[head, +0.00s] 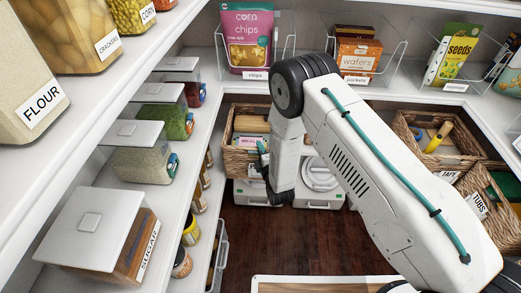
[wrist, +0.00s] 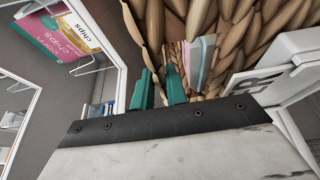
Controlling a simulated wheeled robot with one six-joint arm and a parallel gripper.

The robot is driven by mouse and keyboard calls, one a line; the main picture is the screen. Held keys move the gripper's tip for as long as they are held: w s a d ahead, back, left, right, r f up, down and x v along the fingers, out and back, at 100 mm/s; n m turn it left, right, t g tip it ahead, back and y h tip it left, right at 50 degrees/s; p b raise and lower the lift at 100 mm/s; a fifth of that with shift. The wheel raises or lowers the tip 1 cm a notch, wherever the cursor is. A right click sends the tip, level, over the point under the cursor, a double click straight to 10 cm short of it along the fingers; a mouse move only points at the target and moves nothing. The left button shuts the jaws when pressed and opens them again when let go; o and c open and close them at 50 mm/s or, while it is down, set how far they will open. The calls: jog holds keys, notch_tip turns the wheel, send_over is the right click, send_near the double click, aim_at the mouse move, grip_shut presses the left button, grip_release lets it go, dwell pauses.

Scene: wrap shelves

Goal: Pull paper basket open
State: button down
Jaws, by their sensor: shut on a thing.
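The paper basket (head: 236,163) is a brown wicker basket on the back shelf, partly hidden behind my arm in the head view. In the wrist view its woven wall (wrist: 245,25) is close up, with pink and pale blue sheets (wrist: 200,55) inside. A white label plate (wrist: 285,75) on it is only partly readable. My gripper (wrist: 161,88) has its teal fingers at the basket's rim, shut on it. In the head view my gripper (head: 263,160) is at the basket's right part, mostly hidden by my wrist.
White boxes (head: 320,180) sit below the basket. Wicker baskets labelled tape (head: 455,160) and tubs (head: 490,215) stand at right. Wire racks with chips (head: 248,40) and wafers (head: 358,55) are above. Jars and canisters (head: 140,150) line the left shelves. Wooden floor (head: 290,240) is clear.

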jog(key=c, duration=1.4)
grip_release()
jog(key=v, duration=0.7)
jog(key=shift+s+d, duration=0.15)
jog(key=shift+s, duration=0.25)
